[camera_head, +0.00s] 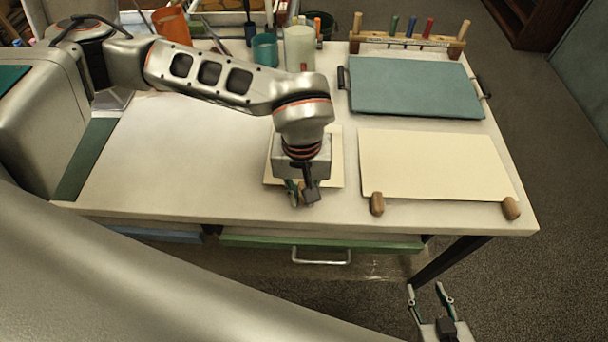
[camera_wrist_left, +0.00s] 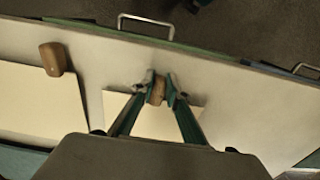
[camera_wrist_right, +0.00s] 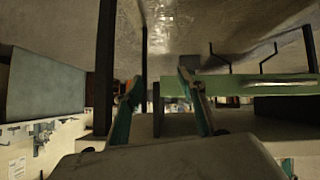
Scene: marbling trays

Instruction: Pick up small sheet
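The small cream sheet (camera_head: 337,160) lies flat on the table, partly hidden under my left arm in the head view. It also shows in the left wrist view (camera_wrist_left: 120,110). A small brown wooden grip (camera_wrist_left: 156,92) is at its front edge. My left gripper (camera_head: 300,196) points down at this edge, its fingers closed in on both sides of the wooden grip in the left wrist view (camera_wrist_left: 159,80). My right gripper (camera_head: 427,288) is open and empty, low in front of the table; its spread fingers show in the right wrist view (camera_wrist_right: 160,80).
A larger cream sheet (camera_head: 435,165) with two wooden grips (camera_head: 377,204) lies to the right. A teal tray (camera_head: 415,88) and a rack of tools (camera_head: 410,42) stand behind it. Cups (camera_head: 264,50) are at the back. A green drawer (camera_head: 270,242) is below the front edge.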

